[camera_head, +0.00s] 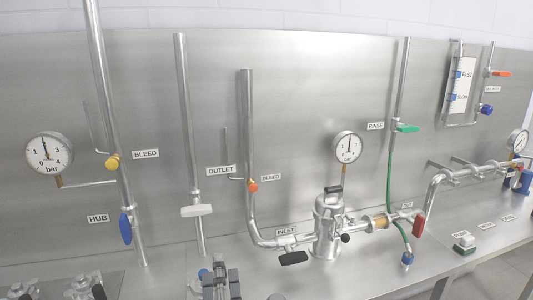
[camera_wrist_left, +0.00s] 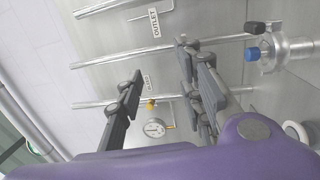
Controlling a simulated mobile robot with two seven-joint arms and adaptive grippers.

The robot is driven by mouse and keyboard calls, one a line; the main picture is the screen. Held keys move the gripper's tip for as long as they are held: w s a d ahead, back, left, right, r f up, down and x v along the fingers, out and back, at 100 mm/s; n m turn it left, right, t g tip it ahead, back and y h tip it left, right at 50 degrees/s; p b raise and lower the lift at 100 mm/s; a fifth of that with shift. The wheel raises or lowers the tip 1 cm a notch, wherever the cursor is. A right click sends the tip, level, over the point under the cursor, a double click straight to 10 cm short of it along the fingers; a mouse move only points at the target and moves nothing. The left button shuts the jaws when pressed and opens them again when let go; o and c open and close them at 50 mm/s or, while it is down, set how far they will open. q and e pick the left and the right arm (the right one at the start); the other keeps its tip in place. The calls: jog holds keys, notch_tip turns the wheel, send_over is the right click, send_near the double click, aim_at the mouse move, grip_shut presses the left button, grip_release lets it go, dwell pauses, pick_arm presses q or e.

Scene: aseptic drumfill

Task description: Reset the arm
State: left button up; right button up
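My left gripper (camera_head: 224,272) shows at the bottom edge of the head view, low in front of the steel panel. The left arm is mostly out of the head view. In the left wrist view, my purple wrist housing fills the lower right. My right gripper is in neither view.
A steel panel (camera_head: 290,100) carries vertical pipes, a pressure gauge (camera_head: 49,154), a blue handle (camera_head: 125,229) and a white handle (camera_head: 197,211). A steel filter housing (camera_head: 328,225) stands right of my left gripper. Small fittings (camera_head: 83,288) lie at bottom left. Bench surface shows at right.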

pick_arm(q)
jog(key=d+r+m+t+h, duration=0.2)
jog(key=d+m+t+h, duration=0.25)
jog(key=m+h, duration=0.45)
jog(key=s+f+m+g, duration=0.2)
jog(key=f+m+g, duration=0.3)
jog(key=f, duration=0.6)
jog(key=s+f+m+g, duration=0.25)
jog(key=f+m, duration=0.35)
jog(key=f, duration=0.5)
jog(key=s+a+f+g+y, duration=0.2)
jog(key=s+a+f+g, duration=0.1)
jog(key=s+a+f, duration=0.4)
jog(key=s+a+f+g+y, duration=0.2)
jog(key=s+a+f+g, duration=0.2)
jog(key=f, duration=0.9)
jog(key=s+a, duration=0.3)
jog(key=s, duration=0.2)
jog(key=shift+s+a+m+y, duration=0.15)
jog(key=shift+s+m+y, duration=0.15)
jog(key=shift+s+m, duration=0.1)
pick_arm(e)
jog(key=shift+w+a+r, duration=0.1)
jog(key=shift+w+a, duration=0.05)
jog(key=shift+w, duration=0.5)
pick_arm(q)
jog(key=shift+w, duration=0.1)
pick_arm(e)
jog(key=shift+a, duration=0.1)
